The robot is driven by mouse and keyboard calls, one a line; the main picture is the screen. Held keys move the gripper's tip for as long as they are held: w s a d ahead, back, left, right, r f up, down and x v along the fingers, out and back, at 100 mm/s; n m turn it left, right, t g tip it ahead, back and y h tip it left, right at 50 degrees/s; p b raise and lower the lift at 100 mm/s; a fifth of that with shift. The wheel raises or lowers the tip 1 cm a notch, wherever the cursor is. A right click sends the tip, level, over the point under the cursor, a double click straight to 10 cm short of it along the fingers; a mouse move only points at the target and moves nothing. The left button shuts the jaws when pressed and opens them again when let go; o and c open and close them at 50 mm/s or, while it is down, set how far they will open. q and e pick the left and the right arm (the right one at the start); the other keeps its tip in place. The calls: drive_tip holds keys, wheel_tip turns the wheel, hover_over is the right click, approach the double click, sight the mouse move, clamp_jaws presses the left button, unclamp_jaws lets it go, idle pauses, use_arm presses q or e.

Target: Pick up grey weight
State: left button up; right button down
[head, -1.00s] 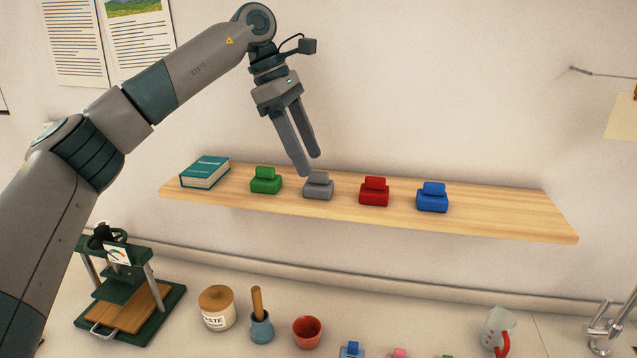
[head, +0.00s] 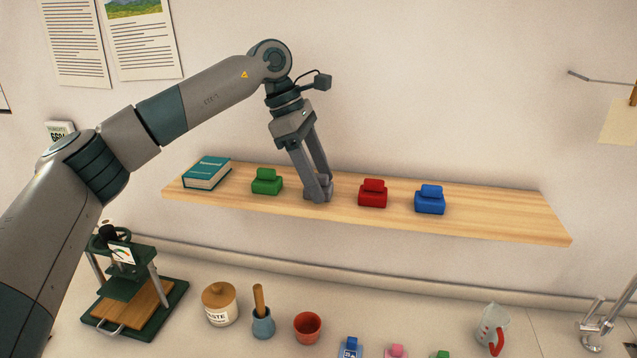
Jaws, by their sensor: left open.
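The grey weight (head: 327,184) sits on the wooden shelf (head: 500,215), between the green weight (head: 267,182) and the red weight (head: 373,194). My left gripper (head: 322,192) has come down over it from above. Its fingers are open at the weight and cover most of it, so only small parts of the grey weight show. I cannot tell whether the fingers touch it. My right gripper is not in view.
A blue weight (head: 430,199) stands to the right and a teal book (head: 206,172) lies at the shelf's left end. Below are a small press (head: 135,290), a lidded jar (head: 220,304), a mortar with pestle (head: 263,322), a red cup (head: 307,328) and a measuring jug (head: 493,325). The shelf's right end is clear.

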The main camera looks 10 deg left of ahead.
sight(326, 175)
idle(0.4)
use_arm(q)
drive_tip(key=c, duration=1.5)
drive_tip(key=shift+o, duration=0.2)
drive_tip(key=shift+r, duration=0.1)
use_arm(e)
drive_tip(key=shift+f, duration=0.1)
